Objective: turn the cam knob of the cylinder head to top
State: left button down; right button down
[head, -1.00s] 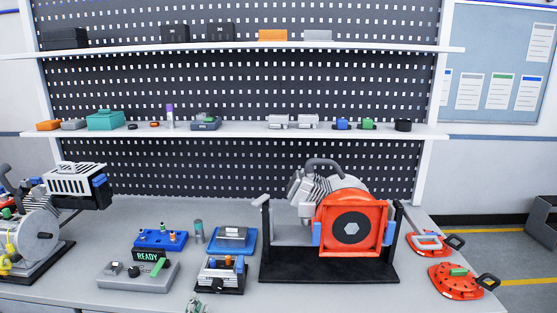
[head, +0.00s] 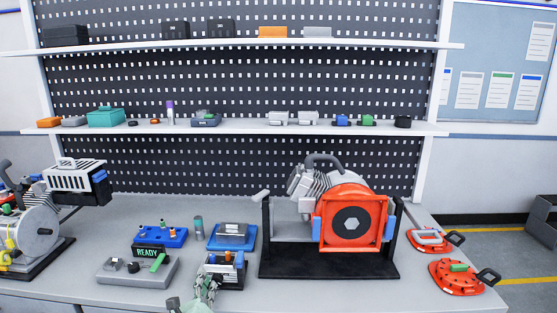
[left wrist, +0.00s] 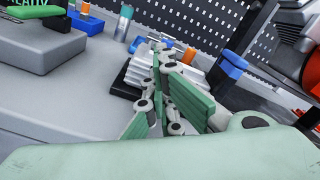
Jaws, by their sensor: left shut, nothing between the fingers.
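The cylinder head (head: 236,270) is a small ribbed silver block on a black base, on the front of the bench. My left gripper (head: 212,279) is shut and empty, pointing at the front left of the cylinder head. Its green-padded fingers (left wrist: 165,62) overlap the block in the wrist view; whether they touch it I cannot tell. The fingers hide part of its front, and I cannot make out the cam knob's direction. My right gripper is not in view.
A grey READY box (head: 138,272) is left of the cylinder head. Blue trays (head: 233,243) stand behind it. A large engine with a red housing (head: 377,243) stands on a black stand to the right. Bare bench lies between the stand and cylinder head.

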pick_arm(q)
jog(key=shift+w+a+r, duration=0.1)
jog(key=shift+w+r, duration=0.05)
jog(key=shift+r, duration=0.15)
jog(key=shift+f, duration=0.15)
dwell(0.4)
jog(key=shift+d, duration=0.45)
